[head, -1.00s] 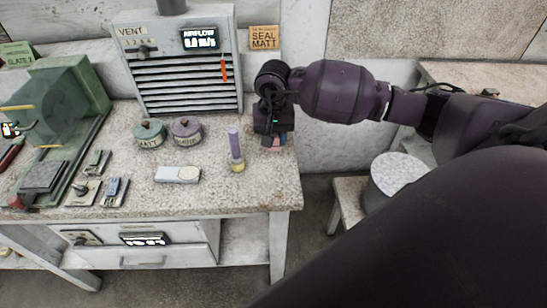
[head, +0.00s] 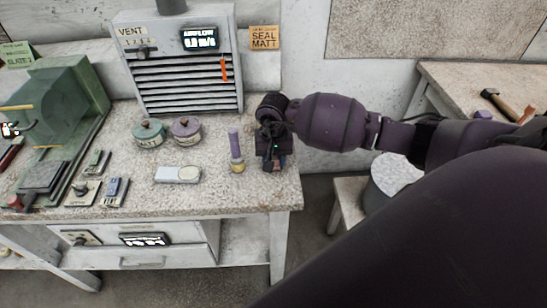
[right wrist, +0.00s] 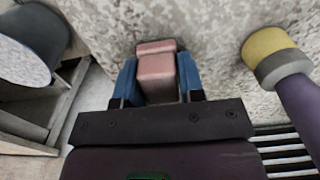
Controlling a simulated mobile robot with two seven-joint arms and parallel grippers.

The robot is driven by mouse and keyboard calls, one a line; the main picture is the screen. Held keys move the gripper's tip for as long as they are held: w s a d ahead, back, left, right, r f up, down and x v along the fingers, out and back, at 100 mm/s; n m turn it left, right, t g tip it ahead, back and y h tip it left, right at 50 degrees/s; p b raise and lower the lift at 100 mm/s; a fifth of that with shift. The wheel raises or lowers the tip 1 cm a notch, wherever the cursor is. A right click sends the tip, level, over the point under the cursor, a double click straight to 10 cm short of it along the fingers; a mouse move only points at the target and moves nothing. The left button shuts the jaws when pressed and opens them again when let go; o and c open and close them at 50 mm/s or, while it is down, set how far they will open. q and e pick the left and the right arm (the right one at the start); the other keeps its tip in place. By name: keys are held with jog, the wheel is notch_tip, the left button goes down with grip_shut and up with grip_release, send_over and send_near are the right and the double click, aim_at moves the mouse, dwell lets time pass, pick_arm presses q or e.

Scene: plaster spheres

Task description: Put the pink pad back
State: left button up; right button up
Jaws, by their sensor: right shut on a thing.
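The pink pad (right wrist: 155,75) is a small block between the two blue fingertips of my right gripper (right wrist: 157,82) in the right wrist view. The gripper is shut on it, with a finger on each side. In the head view my right gripper (head: 274,163) points down over the right end of the bench, and the pad is mostly hidden there. I cannot tell whether the pad touches the bench top. My left gripper is not in view.
A purple-handled tool with a yellow base (head: 236,152) stands close left of the gripper. A white case (head: 172,174), two lidded jars (head: 149,135) (head: 186,131) and a vent box (head: 188,70) are on the bench (head: 215,195). A round-topped stool-like thing (head: 393,172) stands right.

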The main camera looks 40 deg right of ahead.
jog(key=shift+f, duration=0.2)
jog(key=o, duration=1.1)
jog(key=shift+r, duration=0.15)
notch_tip(320, 180, up, 12)
jog(key=shift+r, duration=0.1)
